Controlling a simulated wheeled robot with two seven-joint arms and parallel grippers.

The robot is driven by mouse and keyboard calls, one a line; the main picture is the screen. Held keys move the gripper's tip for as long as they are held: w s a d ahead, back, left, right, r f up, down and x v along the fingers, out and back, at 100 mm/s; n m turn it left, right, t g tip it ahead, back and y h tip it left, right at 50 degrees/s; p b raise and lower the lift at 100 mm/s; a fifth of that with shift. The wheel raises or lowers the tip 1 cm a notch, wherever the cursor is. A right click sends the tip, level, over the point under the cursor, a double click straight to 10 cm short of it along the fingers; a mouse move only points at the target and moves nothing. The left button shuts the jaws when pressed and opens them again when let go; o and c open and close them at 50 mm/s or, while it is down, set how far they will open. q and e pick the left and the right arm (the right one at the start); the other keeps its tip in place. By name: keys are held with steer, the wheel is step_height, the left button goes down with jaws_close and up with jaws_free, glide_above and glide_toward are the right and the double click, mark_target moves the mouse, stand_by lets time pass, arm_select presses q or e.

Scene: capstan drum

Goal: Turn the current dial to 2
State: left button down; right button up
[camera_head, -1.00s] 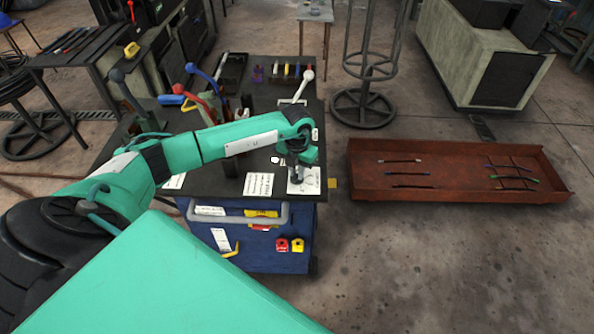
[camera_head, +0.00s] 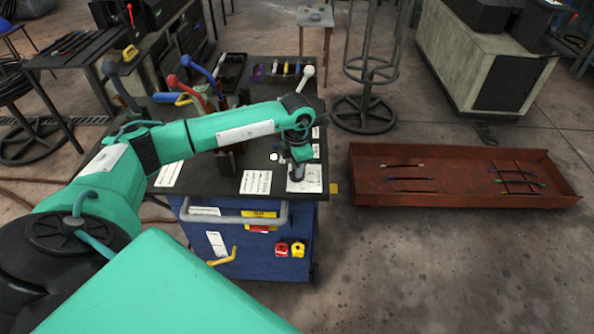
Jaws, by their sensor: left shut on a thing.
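My left gripper (camera_head: 297,172) points down at the right front part of the dark top of the blue cart (camera_head: 205,184). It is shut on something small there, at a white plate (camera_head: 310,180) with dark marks. The current dial cannot be made out, as the gripper and wrist cover that spot. The number it points to cannot be read. My right gripper is not in view.
Levers with red, blue and white knobs (camera_head: 308,71) rise behind my left arm. White labels (camera_head: 256,182) lie left of the gripper. A red-brown tray (camera_head: 462,198) with several cables lies on the floor at right.

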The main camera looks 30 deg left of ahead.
arm_select(q)
steer(key=shift+m, duration=0.4)
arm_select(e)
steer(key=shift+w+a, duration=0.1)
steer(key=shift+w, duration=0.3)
arm_select(q)
steer(key=shift+r, duration=0.1)
steer(key=c, duration=1.4)
jaws_free()
